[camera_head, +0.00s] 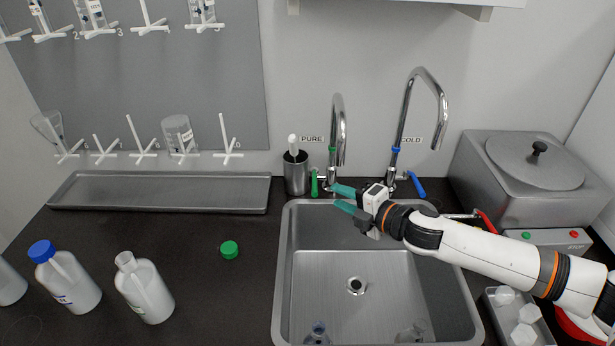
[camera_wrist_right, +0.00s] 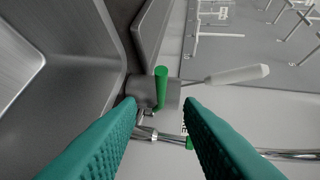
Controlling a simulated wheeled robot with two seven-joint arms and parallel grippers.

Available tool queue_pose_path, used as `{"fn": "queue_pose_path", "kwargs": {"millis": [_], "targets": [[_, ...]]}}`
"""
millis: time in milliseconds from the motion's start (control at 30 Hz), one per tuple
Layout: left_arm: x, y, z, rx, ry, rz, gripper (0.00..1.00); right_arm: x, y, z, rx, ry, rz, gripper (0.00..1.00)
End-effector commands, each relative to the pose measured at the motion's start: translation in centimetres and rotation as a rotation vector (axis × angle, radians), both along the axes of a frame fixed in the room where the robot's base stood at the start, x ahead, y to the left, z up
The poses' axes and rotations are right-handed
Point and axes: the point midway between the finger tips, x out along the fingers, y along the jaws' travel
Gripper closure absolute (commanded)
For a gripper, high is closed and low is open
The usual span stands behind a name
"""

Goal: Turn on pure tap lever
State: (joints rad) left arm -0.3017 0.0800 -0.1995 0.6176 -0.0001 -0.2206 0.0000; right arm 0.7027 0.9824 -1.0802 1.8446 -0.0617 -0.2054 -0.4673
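The lever also shows in the right wrist view (camera_wrist_right: 161,88), between and beyond the fingertips, not touched. My right gripper (camera_head: 340,198) is open and empty just right of the lever, its teal fingers pointing left towards it. In the right wrist view both fingers (camera_wrist_right: 158,125) are spread apart. My left gripper is in neither view.
The cold tap (camera_head: 418,110) with a blue lever (camera_head: 417,185) stands right of the pure tap. A brush holder (camera_head: 296,172) stands close left of the green lever. The sink (camera_head: 310,280) lies below my right gripper. Bottles (camera_head: 145,290) and a green cap (camera_head: 229,250) are on the counter.

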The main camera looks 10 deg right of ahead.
Motion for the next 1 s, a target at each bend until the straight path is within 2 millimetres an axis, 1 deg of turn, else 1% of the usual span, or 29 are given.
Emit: {"fn": "queue_pose_path", "kwargs": {"millis": [100, 267, 400, 500, 700, 967, 1000], "targets": [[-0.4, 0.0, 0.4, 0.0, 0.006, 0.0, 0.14, 1.7, 1.3, -0.2, 0.001, -0.001, 0.002, 0.67], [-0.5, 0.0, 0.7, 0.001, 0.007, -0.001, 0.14, 4.4, 3.1, -1.0, 0.002, -0.001, 0.002, 0.67], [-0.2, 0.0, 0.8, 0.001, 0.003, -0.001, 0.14, 6.5, 4.5, -1.6, 0.002, 0.0, 0.001, 0.67], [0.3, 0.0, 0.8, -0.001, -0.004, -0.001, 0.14, 7.6, 5.2, -2.0, 0.001, 0.001, 0.001, 0.67], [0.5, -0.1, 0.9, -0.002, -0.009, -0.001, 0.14, 8.7, 5.9, -2.3, 0.0, 0.0, 0.001, 0.67], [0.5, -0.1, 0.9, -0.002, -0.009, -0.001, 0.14, 8.7, 5.9, -2.4, 0.0, 0.001, 0.001, 0.67], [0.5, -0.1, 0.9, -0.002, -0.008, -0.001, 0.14, 8.7, 5.9, -2.4, 0.0, 0.001, 0.001, 0.7]]}}
